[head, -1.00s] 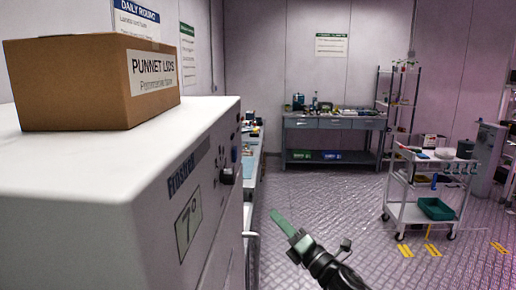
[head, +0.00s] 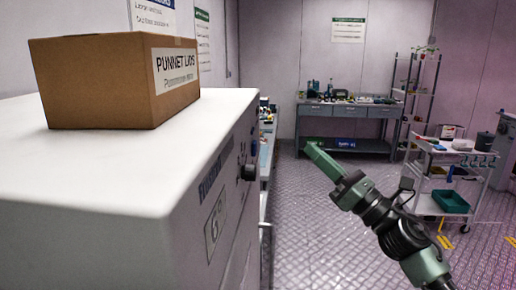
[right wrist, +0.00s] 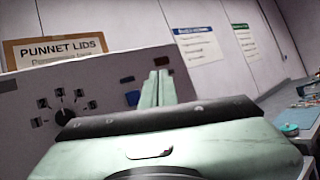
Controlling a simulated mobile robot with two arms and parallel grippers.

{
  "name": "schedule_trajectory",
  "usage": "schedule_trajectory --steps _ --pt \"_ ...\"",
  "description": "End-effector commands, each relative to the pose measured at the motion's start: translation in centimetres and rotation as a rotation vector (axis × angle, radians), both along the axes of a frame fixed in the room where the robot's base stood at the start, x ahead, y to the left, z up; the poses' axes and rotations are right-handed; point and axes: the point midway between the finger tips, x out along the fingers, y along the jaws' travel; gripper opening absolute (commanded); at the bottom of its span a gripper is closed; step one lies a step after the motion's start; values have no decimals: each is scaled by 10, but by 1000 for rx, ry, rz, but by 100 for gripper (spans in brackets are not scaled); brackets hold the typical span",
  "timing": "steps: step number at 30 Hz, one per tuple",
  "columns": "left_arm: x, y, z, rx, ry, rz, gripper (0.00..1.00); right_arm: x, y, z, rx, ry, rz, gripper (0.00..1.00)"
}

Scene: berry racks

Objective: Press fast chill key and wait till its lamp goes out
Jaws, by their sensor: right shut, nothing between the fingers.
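The white chiller cabinet (head: 110,165) fills the left of the head view, its front seen at a steep angle. A black knob (head: 249,172) sticks out of the front. I cannot tell which is the fast chill key or whether a lamp is lit. My right gripper (head: 309,146) is shut and empty, apart from the cabinet front. My left gripper is out of view.
A cardboard box (head: 105,85) marked PUNNET LIDS stands on the cabinet. A grey workbench (head: 350,110) is at the back wall. A white trolley (head: 478,170) with a green tray (head: 450,201) stands at the right. The floor between is clear.

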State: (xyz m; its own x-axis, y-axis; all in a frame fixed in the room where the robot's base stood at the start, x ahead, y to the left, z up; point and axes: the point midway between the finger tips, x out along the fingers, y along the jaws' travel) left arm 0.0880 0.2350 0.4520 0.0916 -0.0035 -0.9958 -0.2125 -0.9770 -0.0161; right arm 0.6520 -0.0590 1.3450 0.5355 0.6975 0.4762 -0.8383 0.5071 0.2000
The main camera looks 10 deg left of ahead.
Motion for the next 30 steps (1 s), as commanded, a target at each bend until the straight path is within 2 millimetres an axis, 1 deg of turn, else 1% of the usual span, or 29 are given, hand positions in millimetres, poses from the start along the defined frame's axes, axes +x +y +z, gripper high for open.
schedule_trajectory --steps 5,8,17,21,25,30 --pt "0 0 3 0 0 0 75 0 7 1 1 2 0 0" --pt "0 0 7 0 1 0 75 0 18 1 2 2 2 0" --pt "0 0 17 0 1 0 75 0 61 2 3 2 2 0" --pt "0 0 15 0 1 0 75 0 76 0 1 1 1 0" --pt "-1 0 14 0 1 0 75 0 84 0 1 1 -1 0" --pt "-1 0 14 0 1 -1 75 0 88 0 1 1 0 0"
